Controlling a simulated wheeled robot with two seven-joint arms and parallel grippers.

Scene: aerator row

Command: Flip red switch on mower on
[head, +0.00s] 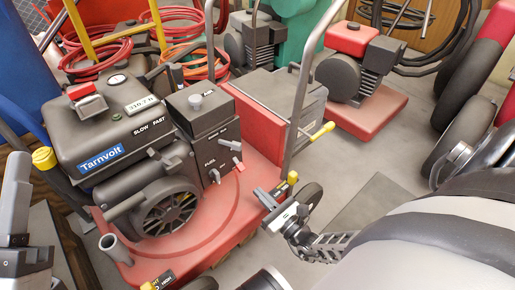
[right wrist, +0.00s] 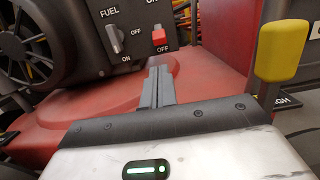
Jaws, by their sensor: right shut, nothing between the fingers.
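The red switch (right wrist: 159,37) sits on the dark panel of the mower (head: 190,225). "OFF" is printed below it and "ON" above. It looks pushed toward the OFF side. In the head view the red switch (head: 239,165) is small, on the panel's right edge. My right gripper (head: 265,198) is shut and empty, in front of and below the panel. In the right wrist view its fingertips (right wrist: 157,75) are together, below the switch and apart from it. Part of my left gripper (head: 15,200) shows at the left edge; its jaw opening is unclear.
A grey fuel knob (right wrist: 114,38) is left of the switch. A yellow-tipped lever (right wrist: 283,50) stands close on the right of my right gripper. The metal handle bar (head: 303,90) rises behind the panel. Another red machine (head: 355,110) stands at the back.

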